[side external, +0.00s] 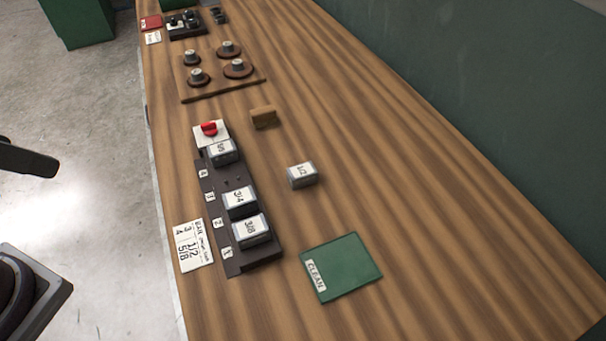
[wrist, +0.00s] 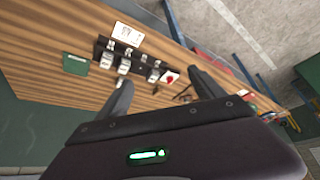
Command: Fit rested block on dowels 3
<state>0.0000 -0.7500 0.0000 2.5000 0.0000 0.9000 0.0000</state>
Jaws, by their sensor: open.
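A grey block (side external: 302,175) with a white top marked 1/2 rests on the wooden bench, right of the dark dowel rack (side external: 214,204). The rack holds blocks marked 3/8 (side external: 251,231) and 3/4 (side external: 239,200) at its near end, and another block (side external: 222,151) at its far end. Between the latter two is an empty position with small dowels (side external: 232,181). In the wrist view the rack (wrist: 142,66) lies beyond my gripper (wrist: 160,82), whose fingers are spread with nothing between them. My gripper is well away from the blocks. The side view does not clearly show it.
A green mat (side external: 341,267) marked CLEAN lies at the near right. A written card (side external: 193,246) lies left of the rack. A red knob on a white base (side external: 209,130), a small wooden block (side external: 264,118) and a board with round knobbed pieces (side external: 222,84) stand farther back. The bench's right side is clear.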

